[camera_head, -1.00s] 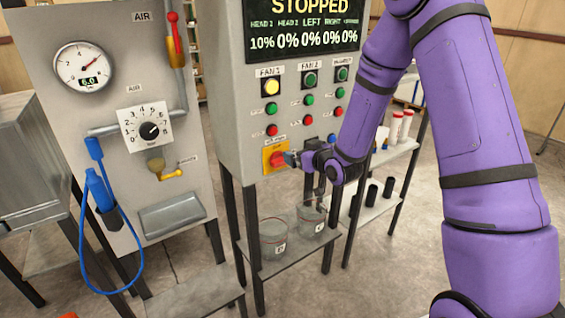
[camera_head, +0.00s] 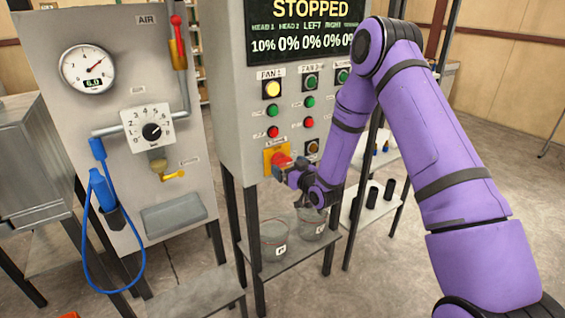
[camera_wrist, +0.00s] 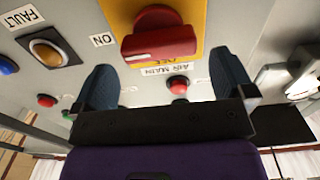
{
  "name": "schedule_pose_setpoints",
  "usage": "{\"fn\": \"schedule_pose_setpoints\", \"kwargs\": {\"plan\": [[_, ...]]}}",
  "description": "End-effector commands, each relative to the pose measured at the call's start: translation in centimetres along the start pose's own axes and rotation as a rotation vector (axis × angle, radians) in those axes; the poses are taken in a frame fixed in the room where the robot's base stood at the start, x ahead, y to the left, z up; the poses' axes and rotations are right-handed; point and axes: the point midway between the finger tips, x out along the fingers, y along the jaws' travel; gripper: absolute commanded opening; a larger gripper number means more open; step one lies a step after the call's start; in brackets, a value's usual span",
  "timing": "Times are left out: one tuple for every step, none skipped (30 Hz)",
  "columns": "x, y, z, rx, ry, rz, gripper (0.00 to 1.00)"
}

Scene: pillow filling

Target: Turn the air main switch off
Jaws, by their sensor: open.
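The air main switch is a red rotary knob (camera_wrist: 160,37) on a yellow plate (camera_wrist: 198,20), with an upside-down AIR MAIN label beside it in the wrist view. Its wide grip lies roughly crosswise in that view. In the head view the red knob (camera_head: 281,160) shows low on the grey control cabinet, partly hidden by my gripper (camera_head: 284,172). In the wrist view my gripper (camera_wrist: 166,82) is open and empty. Its two dark fingers are spread wide, one on each side below the knob. I cannot tell whether either finger touches it.
An ON label (camera_wrist: 102,40), an amber button (camera_wrist: 46,52) marked FAULT and a red button (camera_wrist: 178,84) are close to my fingers. Below the cabinet, clear buckets (camera_head: 273,240) stand on a shelf. The air panel (camera_head: 200,165) stands to the left.

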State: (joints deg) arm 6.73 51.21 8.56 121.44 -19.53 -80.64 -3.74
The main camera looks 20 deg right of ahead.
Motion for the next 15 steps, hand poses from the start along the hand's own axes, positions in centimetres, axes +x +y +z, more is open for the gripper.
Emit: {"fn": "schedule_pose_setpoints", "kwargs": {"plan": [[0.9,0.0,0.0,0.000,0.001,-0.001,1.00],[1.3,0.0,0.0,0.000,0.001,0.000,1.00],[1.8,0.0,0.0,0.001,0.001,0.000,1.00],[2.2,0.0,0.1,0.001,0.000,0.001,1.00],[2.5,0.0,0.1,0.001,0.000,0.001,1.00],[2.9,0.0,0.0,0.001,0.000,0.001,1.00],[3.1,0.0,0.1,0.000,0.000,0.001,1.00],[3.4,0.0,0.1,0.000,-0.001,0.001,1.00],[3.6,0.0,0.1,0.000,-0.002,0.001,1.00],[3.7,0.0,0.1,0.000,-0.001,0.001,1.00],[3.8,0.0,0.0,0.000,-0.001,0.001,1.00],[3.9,0.0,0.0,0.000,-0.001,0.001,1.00],[4.0,0.0,0.0,0.000,-0.001,0.001,1.00],[4.0,0.0,0.0,0.000,-0.001,0.001,1.00],[4.0,0.0,0.0,0.000,-0.001,0.001,1.00]]}}
